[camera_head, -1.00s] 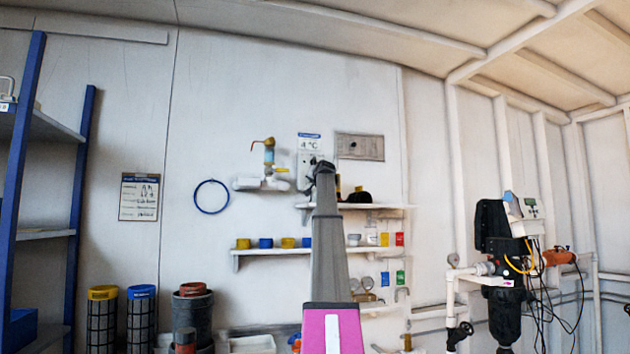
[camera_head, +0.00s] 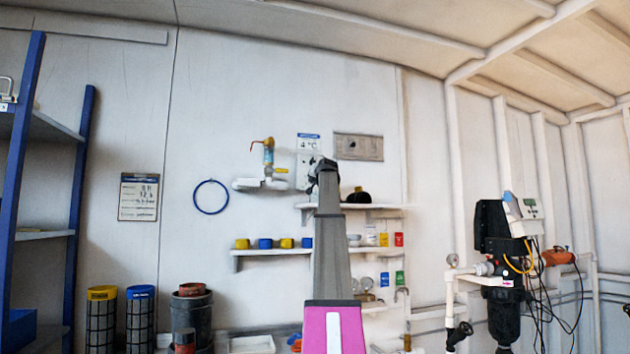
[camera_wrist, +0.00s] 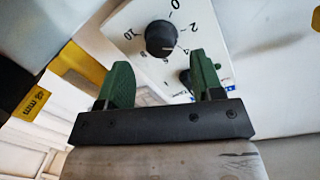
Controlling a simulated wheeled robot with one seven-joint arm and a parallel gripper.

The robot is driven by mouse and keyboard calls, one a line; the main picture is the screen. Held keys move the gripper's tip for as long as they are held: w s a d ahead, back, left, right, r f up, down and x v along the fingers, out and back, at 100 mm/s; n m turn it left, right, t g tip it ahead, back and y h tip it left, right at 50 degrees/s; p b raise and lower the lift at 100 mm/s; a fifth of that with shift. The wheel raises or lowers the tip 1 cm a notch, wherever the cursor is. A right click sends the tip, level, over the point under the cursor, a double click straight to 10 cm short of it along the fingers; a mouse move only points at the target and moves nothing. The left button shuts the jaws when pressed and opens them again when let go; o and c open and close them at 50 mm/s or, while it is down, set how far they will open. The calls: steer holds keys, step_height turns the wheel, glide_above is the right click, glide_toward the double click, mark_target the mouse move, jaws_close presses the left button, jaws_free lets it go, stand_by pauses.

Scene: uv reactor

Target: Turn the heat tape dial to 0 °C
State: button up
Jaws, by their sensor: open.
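The dial panel (camera_wrist: 203,25) is a white plate printed with numbers from 0 to 10, tilted in the wrist view. A round black knob (camera_wrist: 161,37) sits in the middle of the scale. A second dark knob (camera_wrist: 186,77) shows lower, partly behind a fingertip. My gripper (camera_wrist: 162,75) is open and empty, its two green fingers apart, below the upper knob in the picture. I cannot tell whether a finger touches the panel. In the head view my gripper (camera_head: 322,166) covers most of the panel, under a sign (camera_head: 308,142) reading about 4 °C.
A shelf (camera_head: 380,206) with a black item stands right below the panel. A pipe with a yellow-handled valve (camera_head: 267,180) is on its left. A grey wall plate (camera_head: 358,147) is at upper right. A yellow part (camera_wrist: 85,65) is close at left in the wrist view.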

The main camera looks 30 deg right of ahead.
steer(key=v, duration=0.7)
steer(key=shift+w, duration=0.1)
steer(key=w+d+m+g+y, duration=0.1)
steer(key=w+d+y, duration=0.2)
steer(key=w, duration=0.7)
steer(key=shift+d+f+g+y, duration=0.2)
steer(key=shift+g+y, duration=0.2)
steer(key=shift+y, duration=0.1)
steer(key=c, duration=0.9)
